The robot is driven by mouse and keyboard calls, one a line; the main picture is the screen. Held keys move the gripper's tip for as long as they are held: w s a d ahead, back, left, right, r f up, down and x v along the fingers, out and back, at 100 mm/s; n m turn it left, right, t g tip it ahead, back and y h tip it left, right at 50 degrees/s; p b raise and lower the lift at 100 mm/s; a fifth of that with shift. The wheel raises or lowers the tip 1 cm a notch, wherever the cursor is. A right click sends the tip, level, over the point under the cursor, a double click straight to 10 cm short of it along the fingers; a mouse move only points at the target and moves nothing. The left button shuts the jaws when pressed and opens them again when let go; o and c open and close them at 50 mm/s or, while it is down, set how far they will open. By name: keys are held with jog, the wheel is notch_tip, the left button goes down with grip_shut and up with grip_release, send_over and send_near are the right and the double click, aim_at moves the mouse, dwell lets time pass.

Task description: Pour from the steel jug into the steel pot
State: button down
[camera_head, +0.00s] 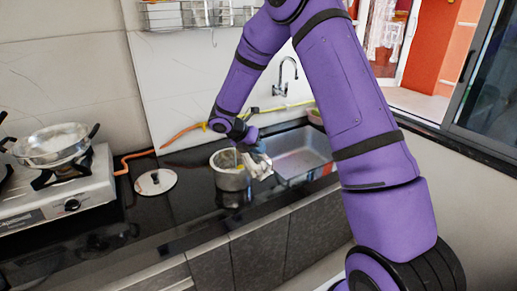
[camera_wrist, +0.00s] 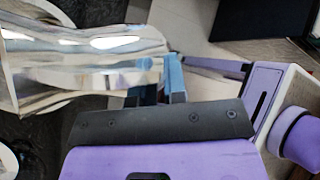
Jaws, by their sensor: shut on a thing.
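The steel jug (camera_head: 262,168) is shiny and tilted, just right of the steel pot in the head view. In the wrist view the jug (camera_wrist: 80,68) lies across the upper left. My gripper (camera_wrist: 172,78) is shut on the jug at its right end. In the head view my gripper (camera_head: 256,148) is small and partly hidden by my wrist. The steel pot (camera_head: 231,180) stands upright on the dark counter, with its opening up. The jug's mouth is close to the pot's right rim. I cannot tell whether anything flows from the jug.
A round lid (camera_head: 155,182) lies on the counter left of the pot. A two-handled pan (camera_head: 50,150) sits on a gas stove (camera_head: 60,195) at far left. A sink (camera_head: 303,158) with a tap (camera_head: 285,75) is to the right. A wire rack (camera_head: 190,14) hangs above.

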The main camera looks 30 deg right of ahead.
jog(key=shift+w+r, duration=0.1)
jog(key=shift+w, duration=0.05)
dwell(0.5)
jog(key=shift+w+r+n+g, duration=0.2)
jog(key=shift+r+n+g, duration=0.1)
jog(key=shift+g, duration=0.3)
jog(key=shift+w+a, duration=0.1)
dwell(0.4)
jog(key=shift+w+r+g+h, duration=0.3)
jog(key=shift+w+g, duration=0.05)
jog(key=shift+g, duration=0.15)
jog(key=shift+w+a+n, duration=0.1)
jog(key=shift+n, duration=0.2)
dwell(0.4)
jog(key=shift+w+a+r+g+h, duration=0.1)
jog(key=shift+w+r+g+h, duration=0.2)
jog(key=shift+w+r+g, duration=0.25)
jog(key=shift+s+f, duration=0.1)
jog(key=shift+f, duration=0.05)
dwell(0.5)
